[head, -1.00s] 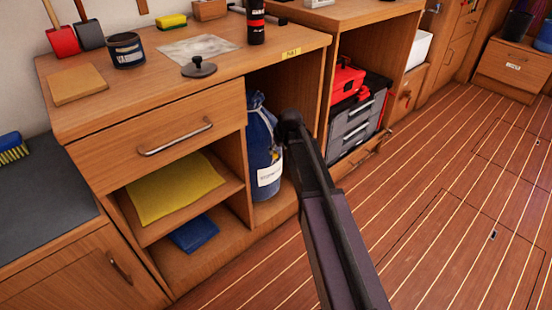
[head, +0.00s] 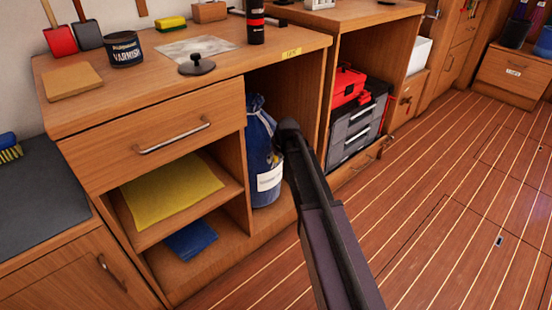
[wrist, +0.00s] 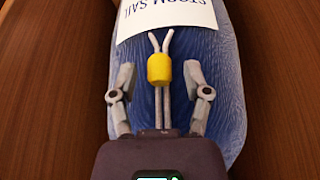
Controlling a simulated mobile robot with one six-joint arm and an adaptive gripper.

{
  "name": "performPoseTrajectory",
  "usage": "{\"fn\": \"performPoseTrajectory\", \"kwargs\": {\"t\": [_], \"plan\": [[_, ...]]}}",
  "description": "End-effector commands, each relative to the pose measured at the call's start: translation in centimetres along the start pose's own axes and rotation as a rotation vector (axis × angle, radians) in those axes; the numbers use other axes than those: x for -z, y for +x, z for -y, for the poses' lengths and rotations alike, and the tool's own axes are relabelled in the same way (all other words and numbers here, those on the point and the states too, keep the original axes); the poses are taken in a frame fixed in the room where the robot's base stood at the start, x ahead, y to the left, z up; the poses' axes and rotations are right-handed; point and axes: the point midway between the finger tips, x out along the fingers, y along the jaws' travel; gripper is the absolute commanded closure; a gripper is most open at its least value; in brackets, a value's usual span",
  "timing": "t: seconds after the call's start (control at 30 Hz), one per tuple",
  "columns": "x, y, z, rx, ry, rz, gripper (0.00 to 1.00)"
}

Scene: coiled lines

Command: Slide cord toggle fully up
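A blue sail bag (head: 260,132) with a white label (head: 270,177) stands upright in the open cabinet bay. In the wrist view the blue bag (wrist: 225,85) fills the middle, and its label reads "STORM SAIL" upside down. A yellow cord toggle (wrist: 159,69) sits on two pale cords (wrist: 158,110). Two short cord ends stick out past it towards the label. The cords' other side runs behind my gripper's body. My gripper (wrist: 158,72) is open, with one finger on each side of the toggle and gaps to both. In the head view my gripper (head: 287,135) is at the bag's right side; the toggle is hidden.
Wooden bay walls stand close on both sides of the bag. A shelf with a yellow cloth (head: 172,190) is to the left. A red and grey toolbox (head: 356,125) is in the bay to the right. The plank floor (head: 455,200) is clear.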

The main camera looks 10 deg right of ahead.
Motion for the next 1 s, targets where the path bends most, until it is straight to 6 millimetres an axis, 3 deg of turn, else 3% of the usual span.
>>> {"fn": "performPoseTrajectory", "kwargs": {"t": [0.03, 0.17, 0.47, 1.0], "plan": [[0.0, 0.0, 0.0, 0.000, 0.000, 0.000, 0.61], [0.0, 0.0, 0.0, 0.000, 0.000, 0.000, 1.00], [0.2, -0.4, 0.0, 0.000, 0.000, -0.001, 1.00], [2.0, -4.7, 0.0, 0.001, 0.000, -0.001, 1.00]]}}
